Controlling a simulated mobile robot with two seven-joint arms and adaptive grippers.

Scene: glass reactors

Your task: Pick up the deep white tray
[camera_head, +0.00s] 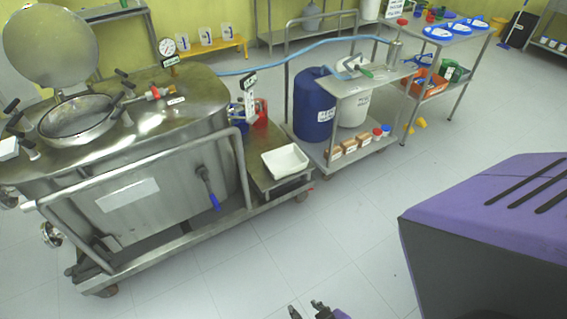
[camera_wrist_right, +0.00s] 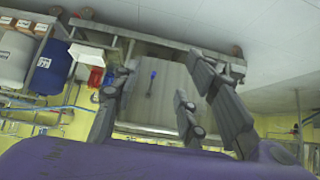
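The deep white tray (camera_head: 285,161) lies on the low steel shelf at the right end of the reactor cart in the head view. It looks empty and upright. It also shows as a white shape in the right wrist view (camera_wrist_right: 87,54), left of the fingers. My right gripper (camera_head: 309,311) is at the bottom edge of the head view, well in front of the tray and apart from it. In the right wrist view its fingers (camera_wrist_right: 165,95) are spread, with nothing between them. My left gripper is in neither view.
The steel reactor (camera_head: 150,130) stands on a wheeled cart with a tube rail (camera_head: 140,152) left of the tray. A red container (camera_head: 261,115) is behind the tray. A trolley with a blue drum (camera_head: 314,105) is to the right. The floor (camera_head: 290,245) in front is clear.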

